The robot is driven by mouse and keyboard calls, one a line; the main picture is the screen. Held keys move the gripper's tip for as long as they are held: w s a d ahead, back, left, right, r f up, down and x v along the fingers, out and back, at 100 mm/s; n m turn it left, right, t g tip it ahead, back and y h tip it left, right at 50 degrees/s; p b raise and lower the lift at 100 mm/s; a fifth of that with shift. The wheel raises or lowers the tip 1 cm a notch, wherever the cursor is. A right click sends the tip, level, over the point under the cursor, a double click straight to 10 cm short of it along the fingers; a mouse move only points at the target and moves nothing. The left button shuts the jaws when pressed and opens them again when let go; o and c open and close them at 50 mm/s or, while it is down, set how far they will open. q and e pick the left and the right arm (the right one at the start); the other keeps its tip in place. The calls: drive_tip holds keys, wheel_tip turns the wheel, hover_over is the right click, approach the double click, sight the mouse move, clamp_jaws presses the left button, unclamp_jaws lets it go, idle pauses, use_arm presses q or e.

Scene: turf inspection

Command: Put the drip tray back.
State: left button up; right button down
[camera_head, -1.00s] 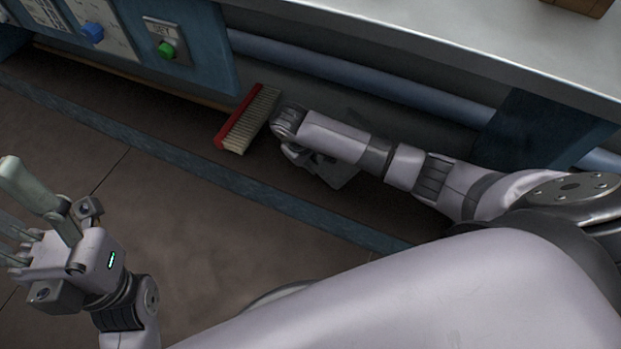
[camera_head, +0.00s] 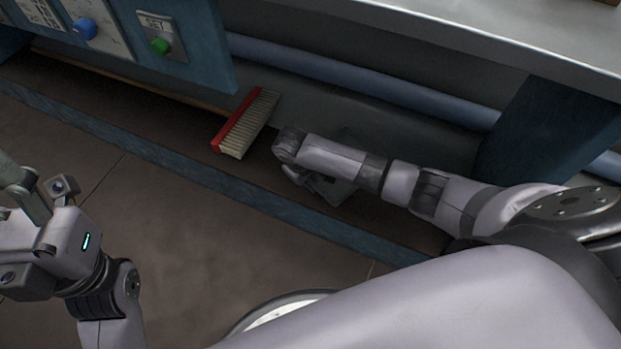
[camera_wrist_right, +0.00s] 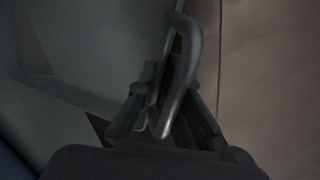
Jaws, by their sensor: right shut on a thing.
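In the right wrist view my right gripper (camera_wrist_right: 168,100) is shut on a looped grey metal handle (camera_wrist_right: 190,75). A broad grey plate (camera_wrist_right: 90,45) lies beside the handle; it looks like the drip tray, but the picture is too dark to show how they join. In the head view my right gripper (camera_head: 325,187) is low under the bench, mostly hidden by its own arm, and I cannot make out the tray clearly there. My left gripper (camera_head: 25,215) is at the left edge, away from the bench, with its fingertips cut off by the frame.
A red-backed brush (camera_head: 245,123) lies left of my right gripper. A blue pipe (camera_head: 365,80) runs under the bench top (camera_head: 500,30), between blue supports. A blue floor strip (camera_head: 190,165) runs along the front. A green button (camera_head: 160,46) and blue knob (camera_head: 85,28) are upper left.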

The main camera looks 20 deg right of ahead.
drive_tip(key=c, duration=1.8)
unclamp_jaws()
drive_tip(key=shift+o, duration=0.2)
